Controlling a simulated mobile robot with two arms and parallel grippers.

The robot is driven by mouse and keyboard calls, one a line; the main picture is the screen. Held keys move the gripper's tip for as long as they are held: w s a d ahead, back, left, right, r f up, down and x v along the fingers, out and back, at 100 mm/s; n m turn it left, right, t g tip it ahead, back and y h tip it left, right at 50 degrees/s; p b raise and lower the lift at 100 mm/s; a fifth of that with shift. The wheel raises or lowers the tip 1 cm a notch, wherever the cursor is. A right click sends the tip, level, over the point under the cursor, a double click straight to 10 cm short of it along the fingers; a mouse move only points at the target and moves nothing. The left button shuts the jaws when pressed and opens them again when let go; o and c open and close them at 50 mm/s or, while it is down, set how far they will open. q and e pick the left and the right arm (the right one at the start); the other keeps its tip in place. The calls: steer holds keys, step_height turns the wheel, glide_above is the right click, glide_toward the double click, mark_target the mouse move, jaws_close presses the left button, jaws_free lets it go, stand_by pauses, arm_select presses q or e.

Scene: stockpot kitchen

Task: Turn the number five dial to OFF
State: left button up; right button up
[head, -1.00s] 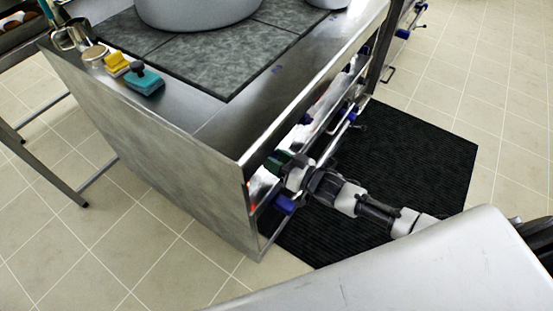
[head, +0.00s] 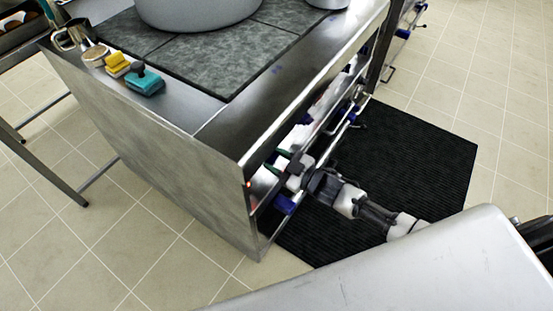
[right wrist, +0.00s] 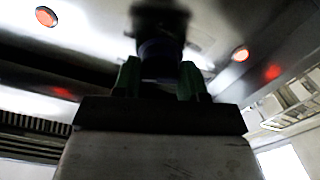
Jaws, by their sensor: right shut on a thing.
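My right gripper (head: 284,165) reaches to the steel front of the stove near its corner. In the right wrist view its two green fingertips (right wrist: 159,80) are shut on a dark dial (right wrist: 160,48), one on each side of it. The dial's number and pointer mark cannot be read, so its setting does not show. In the head view the held dial is hidden by the gripper and the counter edge. My left gripper is not in view.
Orange lamps (right wrist: 46,16) sit on the panel beside the dial. A blue part (head: 284,204) shows low on the stove front, with a rail (head: 335,135) nearby. A large pot (head: 195,12) stands on top. A dark mat (head: 420,150) lies on the floor.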

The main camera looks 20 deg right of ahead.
steer(key=shift+f+n+b, duration=0.1)
steer(key=shift+n+b, duration=1.3)
steer(key=shift+n, duration=5.6)
steer(key=o, duration=0.9)
steer(key=v, duration=1)
steer(key=shift+s+d, duration=0.25)
steer(key=shift+s, duration=0.1)
